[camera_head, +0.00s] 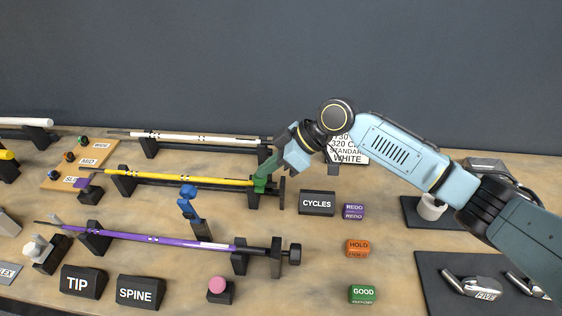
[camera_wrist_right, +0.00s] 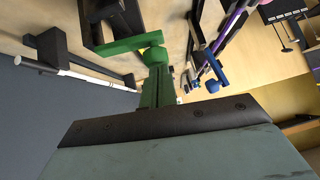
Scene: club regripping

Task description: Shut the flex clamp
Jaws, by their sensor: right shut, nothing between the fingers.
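A green clamp (camera_head: 260,186), which I take to be the flex clamp, sits on a dark stand at the right end of the yellow shaft (camera_head: 190,178). In the right wrist view its green bar (camera_wrist_right: 116,46) lies against a dark block; whether the clamp is fully closed cannot be told. My right gripper (camera_head: 267,168) is shut and empty, pointing down at the clamp. In the wrist view its green fingers (camera_wrist_right: 157,80) end at the clamp's rounded green end (camera_wrist_right: 155,54), touching or very close. They partly hide the clamp. My left gripper is not in view.
A white shaft (camera_head: 200,138) lies behind, and a purple shaft (camera_head: 150,239) in front on stands. A blue-topped post (camera_head: 188,202) stands between yellow and purple. The CYCLES block (camera_head: 317,203) and REDO (camera_head: 353,211), HOLD (camera_head: 358,248) and GOOD (camera_head: 362,293) blocks are to the right.

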